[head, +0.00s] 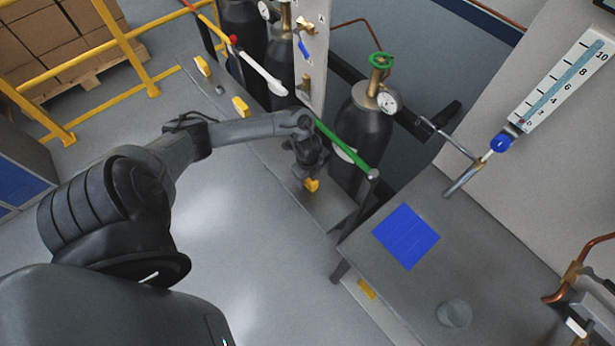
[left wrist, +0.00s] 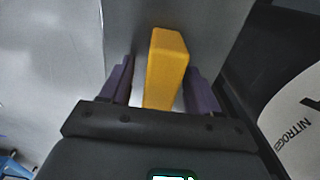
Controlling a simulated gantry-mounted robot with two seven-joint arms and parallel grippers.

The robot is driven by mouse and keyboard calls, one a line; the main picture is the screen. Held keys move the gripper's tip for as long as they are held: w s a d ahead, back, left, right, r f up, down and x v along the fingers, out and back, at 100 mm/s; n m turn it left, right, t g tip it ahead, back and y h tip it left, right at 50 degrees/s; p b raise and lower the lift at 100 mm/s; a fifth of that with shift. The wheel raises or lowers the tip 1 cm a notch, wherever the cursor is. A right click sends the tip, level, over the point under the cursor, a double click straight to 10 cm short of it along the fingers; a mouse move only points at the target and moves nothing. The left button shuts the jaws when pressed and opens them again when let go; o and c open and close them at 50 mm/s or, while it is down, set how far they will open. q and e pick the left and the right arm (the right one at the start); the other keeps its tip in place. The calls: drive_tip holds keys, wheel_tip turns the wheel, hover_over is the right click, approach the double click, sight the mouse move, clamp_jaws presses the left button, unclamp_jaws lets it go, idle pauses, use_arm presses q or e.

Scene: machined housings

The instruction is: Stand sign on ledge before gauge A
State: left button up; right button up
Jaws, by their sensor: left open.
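In the left wrist view, the yellow block (left wrist: 166,68) stands between the two open fingers of the left gripper (left wrist: 160,82), with a gap on either side. No lettering shows on it. A round dial gauge (head: 388,102) is on the black cylinder with the green valve; another dial gauge (head: 265,11) is at the top. I cannot tell which is gauge A. My right gripper is not in view.
Other yellow blocks (head: 241,107) stand along the ledge (head: 222,102). Black cylinders (head: 362,135), a green bar (head: 343,145) and a white-handled lever (head: 258,70) are close by. A grey table (head: 470,255) holds a blue sheet (head: 405,236) and a clear cup (head: 454,314).

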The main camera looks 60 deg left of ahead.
use_arm(q)
wheel_tip(320, 180, up, 11)
drive_tip(key=p, duration=0.3)
drive_tip(key=shift+r+p, duration=0.25)
drive_tip(key=shift+p, duration=0.1)
drive_tip(key=shift+w+d+r, duration=0.1)
drive_tip(key=shift+d+r, duration=0.05)
drive_tip(key=shift+d, duration=0.1)
drive_tip(key=d+n+t, duration=0.1)
drive_tip(key=d+t, duration=0.1)
drive_tip(key=d, duration=0.6)
drive_tip(key=d+r+n+t+h, duration=0.1)
drive_tip(key=d+t, duration=0.1)
drive_tip(key=d, duration=0.6)
drive_tip(key=d+n+t, duration=0.2)
drive_tip(key=d, duration=0.6)
drive_tip(key=shift+w+d+r+h, duration=0.25)
drive_tip(key=shift+w+d+h, duration=0.05)
drive_tip(key=shift+w+d, duration=0.1)
drive_tip(key=s+a+r+n+g, duration=0.1)
drive_tip(key=s+r+n, duration=0.2)
drive_tip(key=s+n, duration=0.1)
drive_tip(key=s+a+r+n+g+y, duration=0.1)
drive_tip(key=s+a+r+n, duration=0.1)
drive_tip(key=s+n, duration=0.3)
drive_tip(key=shift+s+r+n, duration=0.3)
drive_tip(key=shift+s+r, duration=0.2)
drive_tip(key=shift+s, duration=0.55)
